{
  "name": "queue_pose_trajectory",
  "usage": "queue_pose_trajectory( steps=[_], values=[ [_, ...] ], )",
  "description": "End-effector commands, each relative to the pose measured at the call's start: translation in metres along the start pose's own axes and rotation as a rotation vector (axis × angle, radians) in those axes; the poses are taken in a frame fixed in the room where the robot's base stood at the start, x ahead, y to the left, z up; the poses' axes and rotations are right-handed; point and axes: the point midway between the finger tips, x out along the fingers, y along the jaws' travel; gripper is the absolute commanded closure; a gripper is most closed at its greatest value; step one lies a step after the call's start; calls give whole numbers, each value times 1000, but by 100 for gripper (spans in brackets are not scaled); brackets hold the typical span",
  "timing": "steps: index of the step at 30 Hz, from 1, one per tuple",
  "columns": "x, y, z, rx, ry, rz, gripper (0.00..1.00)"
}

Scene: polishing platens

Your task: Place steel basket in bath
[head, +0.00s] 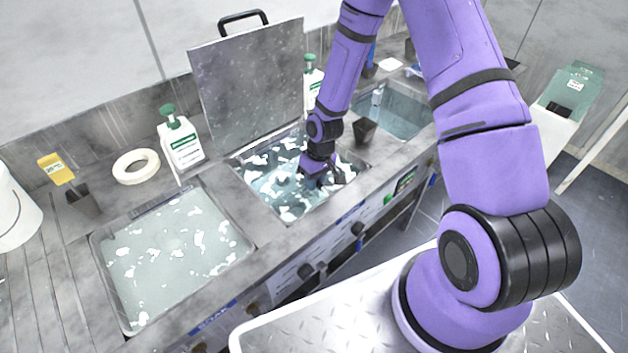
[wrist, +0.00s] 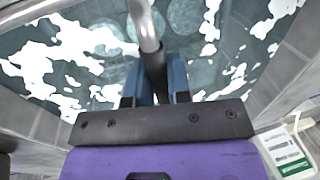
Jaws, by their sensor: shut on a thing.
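My gripper (head: 313,178) is low over the middle bath (head: 262,186), whose hinged lid (head: 248,82) stands open behind it. The basket's body is hard to make out under the water. Pale round shapes show below the surface beside the handle. White foam patches (wrist: 35,65) float around them. I cannot tell whether the basket touches the bath floor.
A left bath (head: 165,255) holds cloudy water with foam. A right bath (head: 395,112) lies beyond my arm. A dark cup (head: 364,131) stands on the rim between the middle and right baths.

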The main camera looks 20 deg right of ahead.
Motion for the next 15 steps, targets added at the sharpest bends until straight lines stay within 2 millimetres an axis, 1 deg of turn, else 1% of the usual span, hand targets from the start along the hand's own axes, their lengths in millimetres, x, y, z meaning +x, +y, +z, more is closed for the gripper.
queue_pose_trajectory(
  steps=[2,3,5,6,15],
  values=[
    [2,0,0,0,0,0,100],
    [2,0,0,0,-1,0,75],
    [2,0,0,0,-1,0,61],
    [2,0,0,0,-1,0,56],
    [0,0,0,0,0,0,56]
  ],
)
